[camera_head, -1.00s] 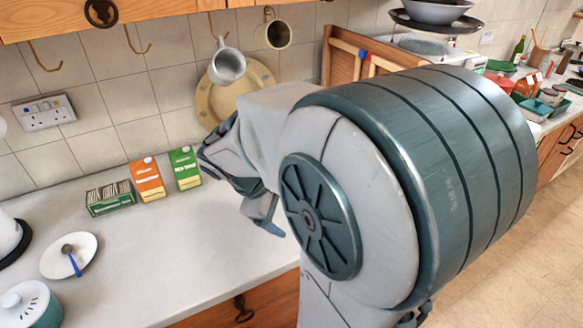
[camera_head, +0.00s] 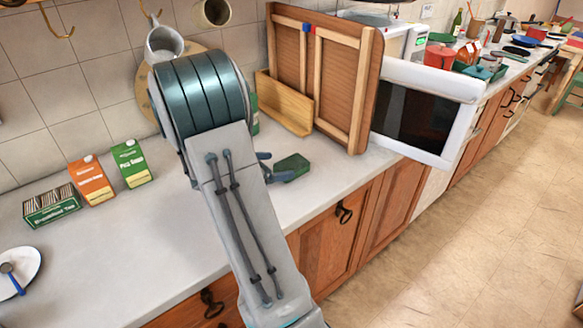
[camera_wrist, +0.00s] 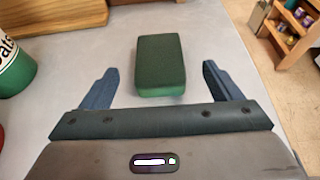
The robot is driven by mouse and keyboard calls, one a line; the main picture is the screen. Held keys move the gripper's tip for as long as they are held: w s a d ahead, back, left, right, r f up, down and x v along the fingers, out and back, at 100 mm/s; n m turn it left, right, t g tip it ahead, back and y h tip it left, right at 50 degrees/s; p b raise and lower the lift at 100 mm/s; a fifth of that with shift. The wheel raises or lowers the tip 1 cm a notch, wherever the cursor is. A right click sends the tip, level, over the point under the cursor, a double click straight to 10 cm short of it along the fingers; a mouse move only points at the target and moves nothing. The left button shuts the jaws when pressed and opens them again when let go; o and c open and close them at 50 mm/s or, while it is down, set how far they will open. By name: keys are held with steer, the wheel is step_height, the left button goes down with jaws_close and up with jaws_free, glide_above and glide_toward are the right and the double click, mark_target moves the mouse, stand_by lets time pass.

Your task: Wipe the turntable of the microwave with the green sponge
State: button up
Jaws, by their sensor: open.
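The green sponge (camera_head: 292,167) lies flat on the worktop, right of my arm in the head view. In the wrist view the sponge (camera_wrist: 160,64) lies ahead of and between my gripper's open blue fingers, touching neither. My gripper (camera_wrist: 158,84) is open and empty; in the head view only its blue finger ends (camera_head: 275,168) show beside the sponge, the rest hidden behind my arm. The microwave (camera_head: 405,38) stands on the worktop at the back right, its white door (camera_head: 425,112) swung open toward the front. The turntable inside is not visible.
A wooden framed board (camera_head: 345,70) and a wooden box (camera_head: 285,104) stand against the wall behind the sponge. Cartons (camera_head: 92,180) and a tea box (camera_head: 50,205) stand left.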

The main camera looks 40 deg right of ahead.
mark_target(291, 164)
steer(key=p+x, duration=0.1)
steer(key=x, duration=0.6)
steer(key=shift+d+f, duration=0.2)
steer(key=shift+f, duration=0.1)
steer(key=shift+w, duration=0.1)
steer(key=shift+c, duration=0.4)
steer(key=c, duration=1.1)
steer(key=shift+o, duration=0.2)
steer(key=shift+r, duration=0.1)
steer(key=shift+r, duration=0.4)
step_height(291, 164, up, 3)
steer(key=shift+d+r, duration=0.15)
steer(key=shift+r, duration=0.1)
steer(key=s+d+r+b, duration=0.1)
steer(key=s+d+r, duration=0.5)
steer(key=d, duration=0.3)
steer(key=shift+s+r+b, duration=0.3)
steer(key=shift+s+b, duration=0.1)
steer(key=shift+s, duration=0.25)
